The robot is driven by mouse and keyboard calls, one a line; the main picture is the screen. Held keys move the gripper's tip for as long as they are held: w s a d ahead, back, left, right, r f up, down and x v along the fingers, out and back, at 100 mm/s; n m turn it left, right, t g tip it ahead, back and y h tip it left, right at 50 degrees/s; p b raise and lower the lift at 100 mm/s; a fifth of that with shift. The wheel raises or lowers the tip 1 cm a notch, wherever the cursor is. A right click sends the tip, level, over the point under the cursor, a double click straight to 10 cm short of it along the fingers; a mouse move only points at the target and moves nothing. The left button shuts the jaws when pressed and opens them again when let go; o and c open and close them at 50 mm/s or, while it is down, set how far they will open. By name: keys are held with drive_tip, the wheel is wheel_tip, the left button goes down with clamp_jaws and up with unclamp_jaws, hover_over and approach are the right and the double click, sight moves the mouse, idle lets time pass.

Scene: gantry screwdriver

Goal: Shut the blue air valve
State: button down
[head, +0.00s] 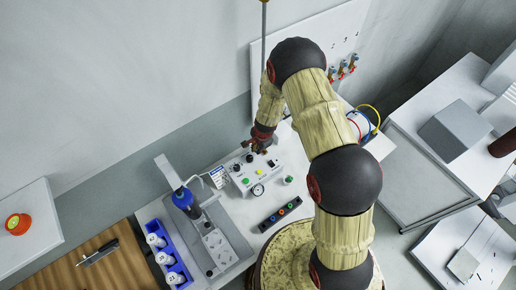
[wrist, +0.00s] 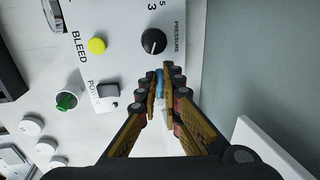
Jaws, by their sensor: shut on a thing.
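My gripper (wrist: 164,84) is shut on a narrow blue piece, the blue air valve's handle (wrist: 159,83), beside the edge of a white control box (wrist: 135,20). The fingers hide most of the valve, so its exact handle angle cannot be told. In the head view my gripper (head: 260,145) reaches down at the back edge of the control box (head: 253,172), and the valve is not clear there.
The box carries a black pressure knob (wrist: 153,41), a yellow bleed button (wrist: 96,45) and a grey power switch (wrist: 108,90) near my fingers. A blue screwdriver (head: 184,199) stands in a holder at left. A wall panel with small valves (head: 343,71) is behind my arm.

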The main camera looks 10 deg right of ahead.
drive_tip(key=c, duration=1.9)
unclamp_jaws()
drive_tip(key=shift+r, duration=0.1)
drive_tip(key=r, duration=0.4)
drive_tip(key=s+r, duration=0.1)
drive_tip(key=r, duration=0.2)
drive_tip(key=s+r, duration=0.1)
drive_tip(key=r, duration=0.3)
drive_tip(key=shift+d+r, duration=0.3)
drive_tip(key=shift+d, duration=0.1)
